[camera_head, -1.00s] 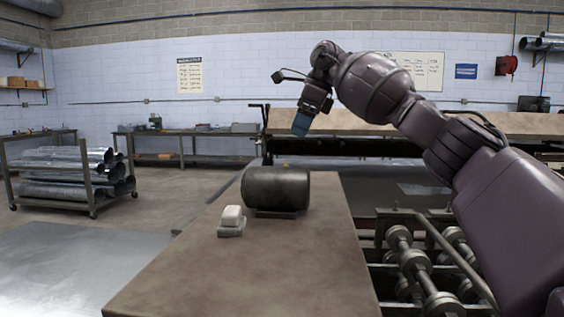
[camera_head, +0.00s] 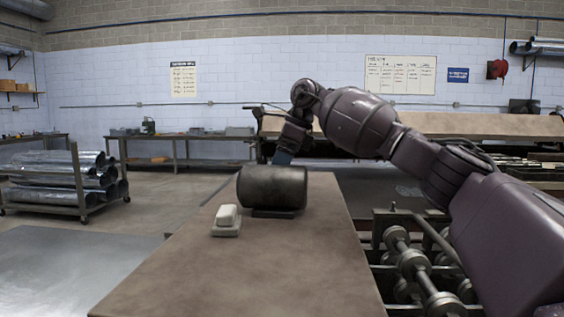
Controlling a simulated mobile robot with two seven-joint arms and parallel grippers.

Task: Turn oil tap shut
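A dark cylindrical drum (camera_head: 273,187) lies on its side on a small low stand on the brown bench. I cannot make out an oil tap; the drum or my gripper may hide it. My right gripper (camera_head: 282,158) points down just behind the drum's top edge, its bluish tips partly hidden by the drum. I cannot tell whether it touches anything or whether its fingers are apart. My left gripper is not in view.
A small white-topped block (camera_head: 227,218) sits on the brown bench (camera_head: 260,275) in front of the drum. The front of the bench is clear. A roller machine (camera_head: 415,265) stands to the right. A cart of metal ducts (camera_head: 75,190) stands at left.

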